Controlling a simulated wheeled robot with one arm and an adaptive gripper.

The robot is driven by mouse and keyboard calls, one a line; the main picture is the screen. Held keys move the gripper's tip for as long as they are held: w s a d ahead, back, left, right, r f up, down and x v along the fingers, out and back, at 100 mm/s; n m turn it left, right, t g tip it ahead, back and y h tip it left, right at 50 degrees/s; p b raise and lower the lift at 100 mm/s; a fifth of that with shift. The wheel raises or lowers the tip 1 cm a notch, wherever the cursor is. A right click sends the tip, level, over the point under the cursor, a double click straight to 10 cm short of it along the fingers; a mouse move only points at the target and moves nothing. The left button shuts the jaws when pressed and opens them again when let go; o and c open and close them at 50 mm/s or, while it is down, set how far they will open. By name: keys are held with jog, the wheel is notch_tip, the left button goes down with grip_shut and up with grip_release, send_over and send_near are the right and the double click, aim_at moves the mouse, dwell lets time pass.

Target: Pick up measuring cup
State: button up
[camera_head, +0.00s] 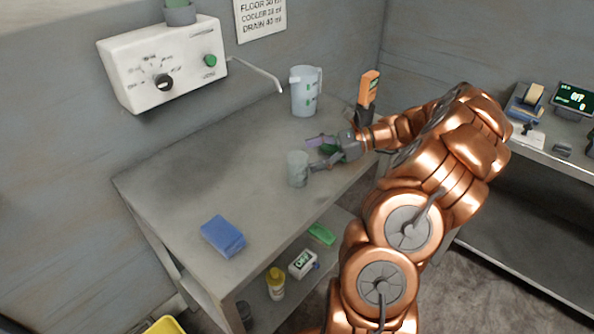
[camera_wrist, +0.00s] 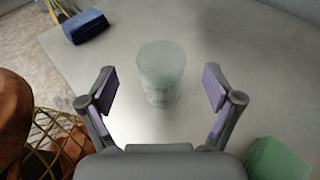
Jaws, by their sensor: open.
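A small translucent grey measuring cup (camera_head: 297,169) stands upright on the metal table, just left of my gripper (camera_head: 315,155). In the wrist view the cup (camera_wrist: 162,70) stands ahead of and partly between my gripper's spread fingers (camera_wrist: 160,88). My gripper is open and low over the table, with a clear gap on both sides of the cup. I cannot tell if anything is inside the cup. A larger jug (camera_head: 305,92) with a handle stands farther back on the same table.
A blue sponge or block (camera_head: 223,236) lies at the table's near left; it also shows in the wrist view (camera_wrist: 86,26). A green object (camera_wrist: 280,159) sits right of my gripper. A control box (camera_head: 165,66) with a spout hangs on the wall. The table's left middle is clear.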

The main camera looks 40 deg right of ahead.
aim_at(297, 170)
jog(key=x, duration=0.1)
jog(key=p+x, duration=0.1)
jog(key=x, duration=0.2)
jog(key=shift+w+a+f, duration=0.15)
jog(key=shift+w+f, duration=0.05)
jog(key=shift+f, duration=0.15)
jog(key=c, duration=1.1)
